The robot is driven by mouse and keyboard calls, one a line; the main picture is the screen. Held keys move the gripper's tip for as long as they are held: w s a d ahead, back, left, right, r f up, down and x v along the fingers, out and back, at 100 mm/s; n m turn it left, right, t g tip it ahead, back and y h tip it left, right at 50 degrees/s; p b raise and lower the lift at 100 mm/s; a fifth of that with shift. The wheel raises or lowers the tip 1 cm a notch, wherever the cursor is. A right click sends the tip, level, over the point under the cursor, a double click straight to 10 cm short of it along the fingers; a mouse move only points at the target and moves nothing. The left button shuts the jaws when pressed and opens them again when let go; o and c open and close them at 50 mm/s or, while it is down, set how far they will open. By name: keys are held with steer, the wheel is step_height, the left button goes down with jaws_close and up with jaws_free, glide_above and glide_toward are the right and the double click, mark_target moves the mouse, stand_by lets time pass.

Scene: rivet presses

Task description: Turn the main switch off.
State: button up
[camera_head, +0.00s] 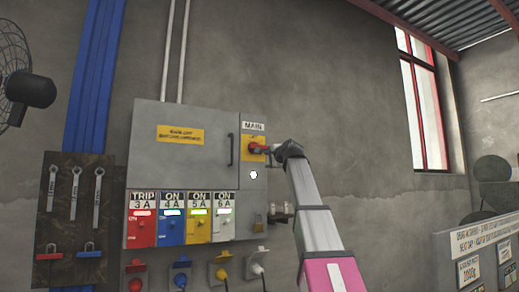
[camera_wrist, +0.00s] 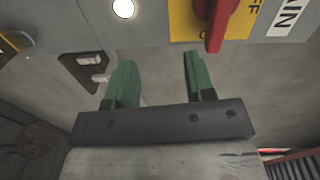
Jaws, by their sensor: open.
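The main switch is a red handle (camera_head: 256,148) on a yellow plate under a MAIN label, at the right side of the grey cabinet. In the wrist view the red handle (camera_wrist: 217,28) hangs down over the yellow plate (camera_wrist: 243,22), with part of the OFF lettering visible. My gripper (camera_wrist: 157,62) is open, its two green fingers apart and nothing between them. The handle lies beyond and to the right of the right finger's tip, outside the gap.
A tool board (camera_head: 72,210) hangs further left.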

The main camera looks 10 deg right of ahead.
step_height(320, 180, up, 7)
steer(key=s+t, duration=0.1)
steer(key=s, duration=0.1)
steer(key=shift+m, duration=0.3)
steer(key=x, duration=1)
steer(key=shift+w+a+f, duration=0.15)
steer(key=shift+w, duration=0.15)
jaws_close()
